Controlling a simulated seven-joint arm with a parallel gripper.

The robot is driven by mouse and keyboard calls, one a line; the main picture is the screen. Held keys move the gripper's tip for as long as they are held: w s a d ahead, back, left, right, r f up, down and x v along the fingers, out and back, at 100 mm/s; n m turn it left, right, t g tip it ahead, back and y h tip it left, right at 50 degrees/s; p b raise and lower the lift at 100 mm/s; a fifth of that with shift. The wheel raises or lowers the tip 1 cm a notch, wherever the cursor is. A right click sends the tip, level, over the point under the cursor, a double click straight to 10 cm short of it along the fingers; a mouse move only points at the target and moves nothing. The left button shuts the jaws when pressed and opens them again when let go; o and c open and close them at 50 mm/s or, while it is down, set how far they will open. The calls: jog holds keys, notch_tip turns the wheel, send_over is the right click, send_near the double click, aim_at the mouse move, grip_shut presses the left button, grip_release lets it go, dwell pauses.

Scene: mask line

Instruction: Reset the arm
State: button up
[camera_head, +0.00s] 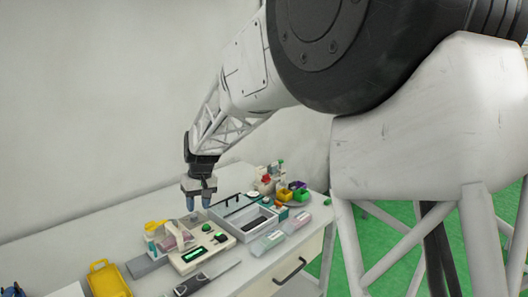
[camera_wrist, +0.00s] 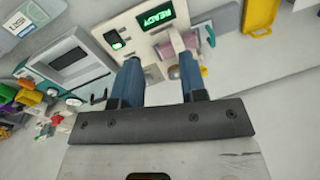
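My gripper (camera_head: 199,203) hangs from my arm above the worktable, pointing down. In the wrist view its two blue fingers (camera_wrist: 160,85) stand apart with nothing between them, so it is open and empty. Below and just beyond it is a white machine (camera_head: 190,256) with a green lit display; the display reads READY in the wrist view (camera_wrist: 154,16). A pink piece (camera_head: 178,237) sits at the machine's back left. The gripper touches nothing that I can see.
A yellow case (camera_head: 108,280) stands at the left. A dark-handled tool (camera_head: 205,280) lies near the front edge. The back left table is bare.

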jog(key=s+d+r+m+t, duration=0.15)
jog(key=s+d+r, duration=0.25)
jog(key=s+d, duration=0.6)
jog(key=s+d+r+m, duration=0.25)
jog(key=s+d, duration=0.35)
jog(key=d, duration=0.8)
jog(key=s+d+f+m, duration=0.1)
jog(key=s+d, duration=0.3)
jog(key=s, duration=0.3)
jog(key=s+d+f+m+t+h, duration=0.1)
jog(key=s+d, duration=0.4)
jog(key=s, duration=0.3)
jog(key=s+d+f+m+h, duration=0.1)
jog(key=s+d, duration=0.4)
jog(key=s, duration=0.3)
jog(key=shift+d+f+t, duration=0.25)
jog(key=shift+t, duration=0.1)
jog(key=shift+s, duration=0.1)
jog(key=shift+c, duration=0.3)
